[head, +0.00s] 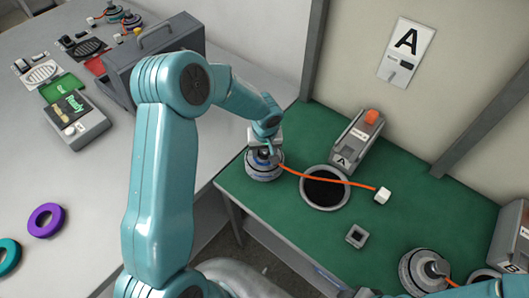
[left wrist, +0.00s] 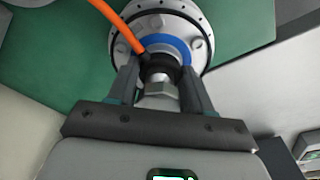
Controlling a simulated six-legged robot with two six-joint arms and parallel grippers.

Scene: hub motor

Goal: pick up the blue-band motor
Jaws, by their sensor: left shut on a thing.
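The blue-band motor (head: 264,168) is a silver round hub at the left corner of the green bench. In the left wrist view the motor (left wrist: 198,25) shows its bolted flange, blue ring and central shaft. My left gripper (head: 266,150) is above it, and its fingers (left wrist: 162,85) are shut on the shaft from both sides. An orange cable runs from the motor to a white connector (head: 382,195) at the right. Whether the motor rests on the bench or hangs just above it I cannot tell. My right arm shows at the lower right, its fingers out of sight.
A dark round opening with a grey rim (head: 325,202) and a grey box marked A (head: 354,143) are on the green bench (head: 300,240). A small square socket (head: 356,236) and another motor (head: 418,272) are nearer. A grey table (head: 85,185) is at left.

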